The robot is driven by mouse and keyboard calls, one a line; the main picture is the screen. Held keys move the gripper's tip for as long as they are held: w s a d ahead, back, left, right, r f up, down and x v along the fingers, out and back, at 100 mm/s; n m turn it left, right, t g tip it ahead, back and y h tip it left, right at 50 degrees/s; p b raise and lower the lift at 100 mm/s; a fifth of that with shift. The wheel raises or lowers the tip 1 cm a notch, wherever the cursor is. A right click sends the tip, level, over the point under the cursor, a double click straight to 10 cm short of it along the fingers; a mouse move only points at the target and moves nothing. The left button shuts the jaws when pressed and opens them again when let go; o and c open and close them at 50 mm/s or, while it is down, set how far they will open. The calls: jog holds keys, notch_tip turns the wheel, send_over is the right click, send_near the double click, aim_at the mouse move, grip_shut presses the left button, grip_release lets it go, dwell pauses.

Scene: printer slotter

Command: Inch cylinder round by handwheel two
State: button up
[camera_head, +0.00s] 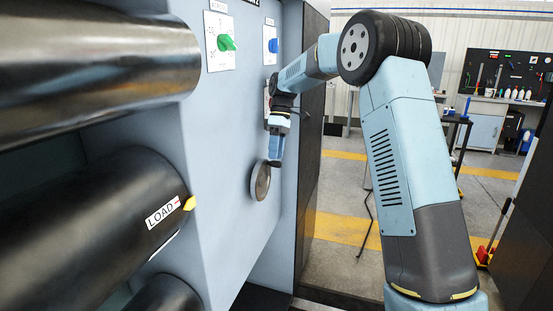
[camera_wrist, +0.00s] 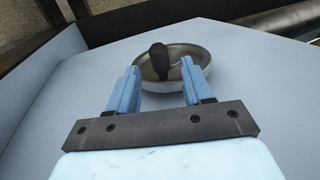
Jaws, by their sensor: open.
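The handwheel (camera_head: 260,184) is a round metal dish-shaped wheel on the light blue machine panel, right of the cylinders. It also shows in the wrist view (camera_wrist: 203,58), with a dark knob (camera_wrist: 159,61) standing up from its left side. My gripper (camera_head: 276,160) is at the wheel's upper edge in the head view. In the wrist view my gripper (camera_wrist: 161,80) is open, its two blue fingers on either side of the knob. I cannot tell whether they touch the wheel. A dark cylinder (camera_head: 90,225) bears a LOAD label (camera_head: 164,210) and a yellow pointer (camera_head: 189,203).
A shiny metal cylinder (camera_head: 100,65) lies above the dark one. A green knob (camera_head: 226,43) and a blue knob (camera_head: 273,46) sit on the panel above my gripper.

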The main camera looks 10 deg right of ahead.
jog(key=v, duration=0.4)
jog(key=shift+w+d+r, duration=0.1)
jog(key=shift+w+r, duration=0.05)
jog(key=shift+r, duration=0.2)
